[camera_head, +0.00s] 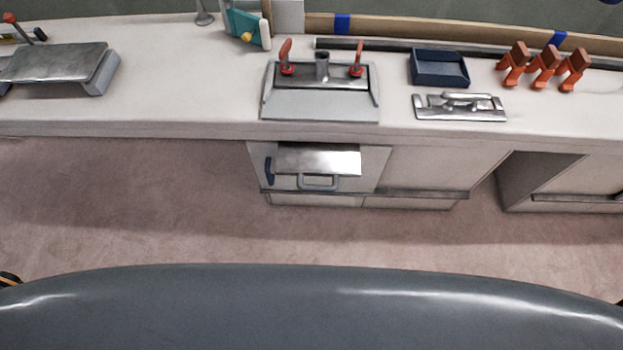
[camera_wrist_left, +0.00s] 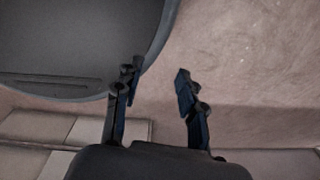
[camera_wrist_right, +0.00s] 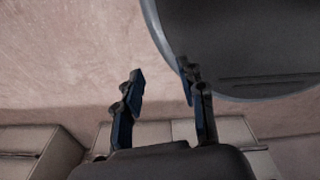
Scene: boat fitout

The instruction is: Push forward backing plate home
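I cannot tell for sure which part is the forward backing plate. In the head view, a grey fixture (camera_head: 320,105) with a dark flat plate (camera_head: 305,77), a short upright tube (camera_head: 322,66) and two red-handled clamps (camera_head: 287,58) stands on the bench. Below it, a shiny metal plate (camera_head: 318,158) shows at the cabinet front, above a grey loop handle (camera_head: 318,183). My left gripper (camera_wrist_left: 157,77) is open and empty in the left wrist view. My right gripper (camera_wrist_right: 161,72) is open and empty in the right wrist view. Neither gripper shows in the head view; both are away from the bench top.
A long white bench (camera_head: 180,105) runs across the head view. It carries a metal plate on a block (camera_head: 60,62), a blue tray (camera_head: 438,68), a metal cleat-like part (camera_head: 460,106) and orange clamps (camera_head: 545,66). Bare floor (camera_head: 130,200) lies before it.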

